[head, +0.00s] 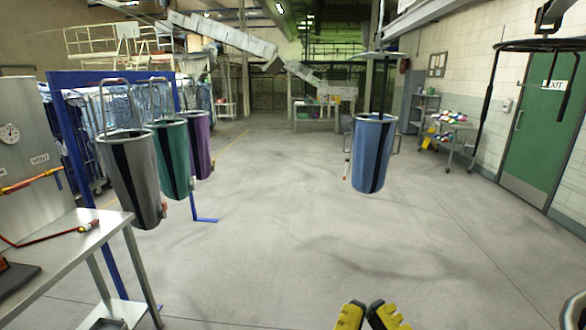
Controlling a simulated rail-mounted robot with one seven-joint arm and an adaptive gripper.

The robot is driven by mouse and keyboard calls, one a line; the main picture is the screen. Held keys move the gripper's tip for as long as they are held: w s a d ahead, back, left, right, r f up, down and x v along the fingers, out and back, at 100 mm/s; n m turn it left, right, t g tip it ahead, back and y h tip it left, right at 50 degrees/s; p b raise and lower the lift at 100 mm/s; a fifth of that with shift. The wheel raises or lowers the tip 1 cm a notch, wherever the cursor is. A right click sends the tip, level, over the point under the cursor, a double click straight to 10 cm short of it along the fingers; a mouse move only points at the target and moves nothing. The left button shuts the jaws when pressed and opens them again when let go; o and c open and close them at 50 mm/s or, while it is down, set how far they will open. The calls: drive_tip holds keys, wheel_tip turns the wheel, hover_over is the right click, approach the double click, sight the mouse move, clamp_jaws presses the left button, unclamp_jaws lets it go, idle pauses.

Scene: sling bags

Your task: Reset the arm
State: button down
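My gripper (367,312) shows only in part at the bottom edge of the head view, right of centre. Its two yellow and black fingers lie close together near their far ends. The rest is cut off by the frame, so I cannot tell whether it is open or shut. I see nothing held between the fingers. It is over bare floor, apart from all the bags.
A blue sling bag (373,153) hangs at right of centre. Grey (130,180), green (172,160) and purple (198,145) bags hang by a blue frame (100,76) at left. A metal table (75,243) stands front left. The middle floor is clear.

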wheel_tip(320, 180, up, 29)
drive_tip(key=p, duration=2.6)
drive_tip(key=shift+d+f, duration=0.1)
